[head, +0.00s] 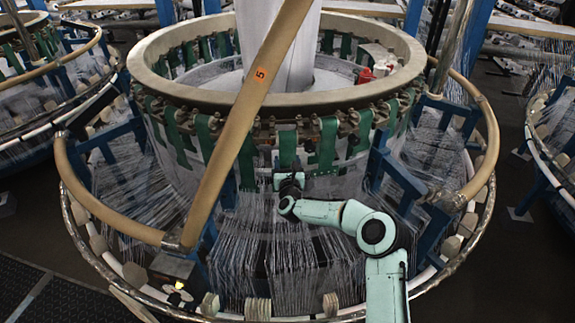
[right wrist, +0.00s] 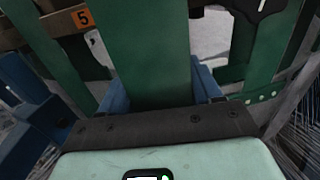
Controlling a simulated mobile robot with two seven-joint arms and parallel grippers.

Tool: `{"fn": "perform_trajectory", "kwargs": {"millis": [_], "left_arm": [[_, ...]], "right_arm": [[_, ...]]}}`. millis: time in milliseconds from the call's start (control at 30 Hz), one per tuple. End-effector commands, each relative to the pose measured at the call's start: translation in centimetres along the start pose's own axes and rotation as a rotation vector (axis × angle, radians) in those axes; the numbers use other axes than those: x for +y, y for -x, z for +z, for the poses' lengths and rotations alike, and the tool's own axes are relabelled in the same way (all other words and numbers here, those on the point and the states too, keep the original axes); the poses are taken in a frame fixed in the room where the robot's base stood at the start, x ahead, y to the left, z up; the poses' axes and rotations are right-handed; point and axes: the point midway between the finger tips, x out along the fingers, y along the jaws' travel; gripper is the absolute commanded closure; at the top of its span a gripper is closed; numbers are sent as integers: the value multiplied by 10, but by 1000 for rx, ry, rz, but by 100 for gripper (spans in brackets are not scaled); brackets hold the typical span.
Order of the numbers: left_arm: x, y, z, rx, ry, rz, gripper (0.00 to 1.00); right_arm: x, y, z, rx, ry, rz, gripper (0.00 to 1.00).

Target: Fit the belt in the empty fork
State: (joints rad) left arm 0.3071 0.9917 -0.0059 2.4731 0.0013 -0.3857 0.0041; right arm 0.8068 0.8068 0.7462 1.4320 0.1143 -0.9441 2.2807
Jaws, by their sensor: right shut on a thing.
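My right gripper (head: 289,176) is at the front of the circular loom, just below its ring. It is shut on a green belt (head: 287,149) that stands upright above the jaws. In the right wrist view the same belt (right wrist: 150,50) rises between the blue fingers and runs out of the top of the picture. Dark forks line the underside of the beige ring (head: 170,89). I cannot tell which fork is empty, or whether the held belt's top touches one. My left gripper is not in view.
Other green belts (head: 328,143) hang on both sides of the held one. Blue frames (head: 396,172) stand to the right. Many fine white threads (head: 275,245) spread below the gripper.

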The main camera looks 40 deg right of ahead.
Motion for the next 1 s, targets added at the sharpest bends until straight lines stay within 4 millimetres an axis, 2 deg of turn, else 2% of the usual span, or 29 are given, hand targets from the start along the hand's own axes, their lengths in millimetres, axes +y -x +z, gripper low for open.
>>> {"fn": "perform_trajectory", "kwargs": {"millis": [500, 1000], "left_arm": [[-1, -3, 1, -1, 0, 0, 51], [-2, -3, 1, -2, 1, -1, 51]], "right_arm": [[0, -1, 2, -3, -1, 0, 100], [0, -16, 2, -3, -1, 0, 100]]}}
